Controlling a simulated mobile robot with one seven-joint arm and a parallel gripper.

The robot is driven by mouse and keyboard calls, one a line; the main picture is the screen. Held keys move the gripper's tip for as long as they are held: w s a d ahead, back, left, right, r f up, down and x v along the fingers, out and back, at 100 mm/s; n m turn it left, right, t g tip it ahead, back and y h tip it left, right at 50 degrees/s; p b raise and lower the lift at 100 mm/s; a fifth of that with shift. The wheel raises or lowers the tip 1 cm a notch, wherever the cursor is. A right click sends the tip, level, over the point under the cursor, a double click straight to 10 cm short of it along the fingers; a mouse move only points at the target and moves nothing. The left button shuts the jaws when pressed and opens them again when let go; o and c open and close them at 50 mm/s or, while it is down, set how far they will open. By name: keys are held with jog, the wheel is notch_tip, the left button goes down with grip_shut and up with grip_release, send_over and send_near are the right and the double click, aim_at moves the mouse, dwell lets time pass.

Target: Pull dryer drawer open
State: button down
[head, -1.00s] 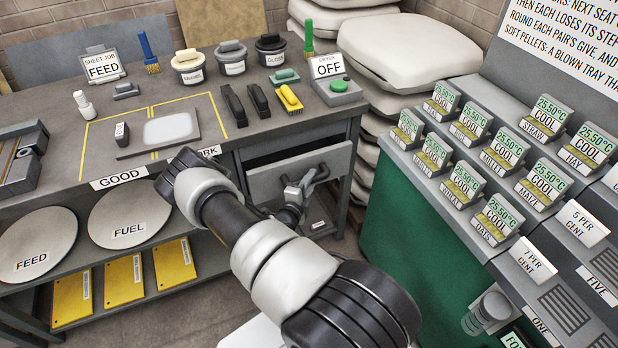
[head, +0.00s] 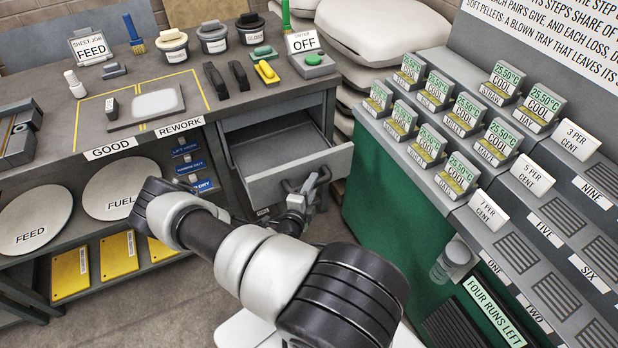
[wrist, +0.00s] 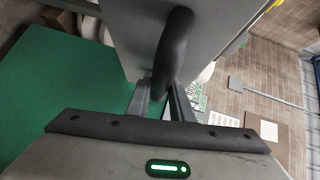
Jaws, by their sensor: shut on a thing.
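The dryer drawer (head: 300,172) is a grey drawer under the right end of the bench, pulled well out, and its visible inside is bare. My gripper (head: 305,190) is at the drawer front, shut on its dark curved handle. In the wrist view, the handle (wrist: 175,50) stands out from the grey drawer front (wrist: 130,35), and the fingers of my gripper (wrist: 160,100) close around its near part. The dryer switch box (head: 313,65) with a green button stands on the bench above and carries a sign reading OFF.
A green cabinet (head: 385,205) with rows of COOL display blocks stands close to the right of the drawer. Pale stacked sacks (head: 385,35) are behind. Shelves with yellow folders (head: 120,254) are under the bench at left. Floor shows in front of the bench.

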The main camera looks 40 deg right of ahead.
jog(key=shift+s, duration=0.1)
jog(key=shift+a, duration=0.1)
jog(key=c, duration=1.6)
grip_release()
jog(key=shift+o, duration=0.2)
jog(key=v, duration=1.7)
jog(key=shift+a, duration=0.2)
jog(key=shift+s, duration=0.1)
